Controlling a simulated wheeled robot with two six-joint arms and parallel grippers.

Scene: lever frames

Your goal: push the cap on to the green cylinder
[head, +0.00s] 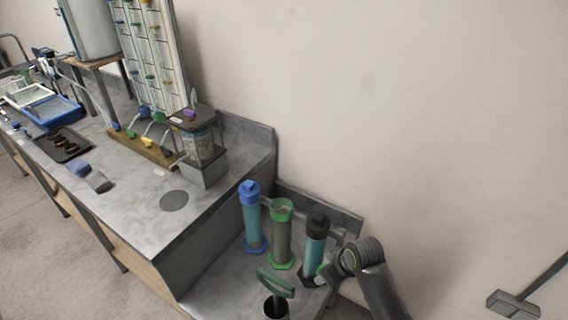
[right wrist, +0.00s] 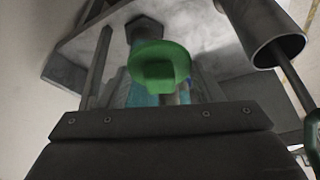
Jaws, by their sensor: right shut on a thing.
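The green cylinder (head: 282,235) stands upright in the head view, with a greyish body, a green rim and a green foot. Its top looks open, with no cap on it. A green cap (right wrist: 160,68) shows large in the right wrist view, at the jaws of my right gripper (head: 328,271). In the head view the cap (head: 322,270) is a small green patch at the fingertips, partly hidden. My right gripper is shut on it, low beside the black-capped cylinder and right of the green cylinder. My left gripper is not in view.
A blue-capped cylinder (head: 252,218) stands left of the green one and a black-capped cylinder (head: 315,246) to its right, close to my gripper. A green-handled tool (head: 275,283) stands in a dark holder in front. A raised grey bench (head: 135,205) lies left; a wall is behind.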

